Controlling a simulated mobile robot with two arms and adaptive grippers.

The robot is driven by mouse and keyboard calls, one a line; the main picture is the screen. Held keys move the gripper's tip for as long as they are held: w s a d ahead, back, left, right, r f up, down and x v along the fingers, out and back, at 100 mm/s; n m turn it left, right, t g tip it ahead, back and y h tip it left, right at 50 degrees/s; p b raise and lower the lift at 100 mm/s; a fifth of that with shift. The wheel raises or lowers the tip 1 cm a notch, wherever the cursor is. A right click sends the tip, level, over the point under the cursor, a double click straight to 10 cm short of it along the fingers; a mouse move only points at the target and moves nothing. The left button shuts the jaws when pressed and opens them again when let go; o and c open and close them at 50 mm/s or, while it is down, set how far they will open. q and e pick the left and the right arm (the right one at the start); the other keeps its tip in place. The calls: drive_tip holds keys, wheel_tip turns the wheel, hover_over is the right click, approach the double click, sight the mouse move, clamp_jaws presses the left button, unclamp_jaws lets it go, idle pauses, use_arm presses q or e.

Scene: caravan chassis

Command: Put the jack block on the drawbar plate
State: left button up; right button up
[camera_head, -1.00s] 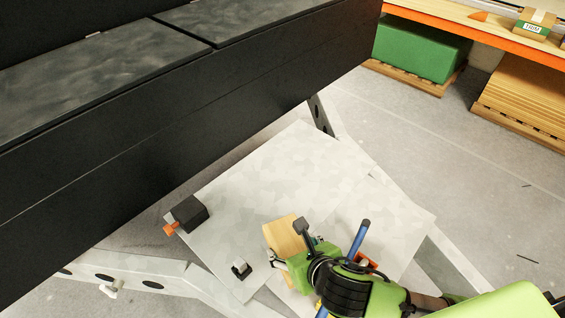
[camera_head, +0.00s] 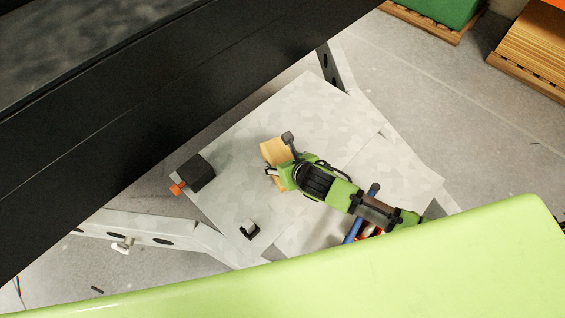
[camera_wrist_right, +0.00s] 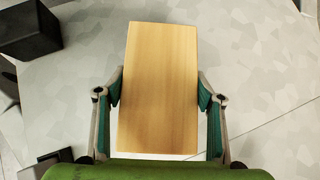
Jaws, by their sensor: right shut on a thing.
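The jack block is a light wooden block (camera_head: 270,150), seen in the head view at the middle of the plate area and large in the right wrist view (camera_wrist_right: 158,90). My right gripper (camera_head: 278,160) is shut on it, with one finger on each long side in the right wrist view (camera_wrist_right: 158,95). The drawbar plate (camera_head: 320,115) is a pale grey, patchy metal sheet under the block and gripper. I cannot tell whether the block touches the plate or hangs just above it. My left gripper is not in view.
A black block with an orange part (camera_head: 195,172) sits at the plate's left edge. A small black-and-white piece (camera_head: 249,229) lies near the front. A blue-handled tool (camera_head: 362,212) lies by my right arm. The black caravan body (camera_head: 150,120) borders the plate; its far part is clear.

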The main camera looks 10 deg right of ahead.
drive_tip(key=shift+x, duration=0.9)
drive_tip(key=shift+w+d+f, duration=0.1)
drive_tip(key=shift+f, duration=0.8)
drive_tip(key=shift+w+d+f, duration=0.1)
drive_tip(key=shift+f, duration=0.75)
drive_tip(key=shift+f, duration=0.2)
drive_tip(key=o, duration=1.4)
drive_tip(key=shift+c, duration=0.2)
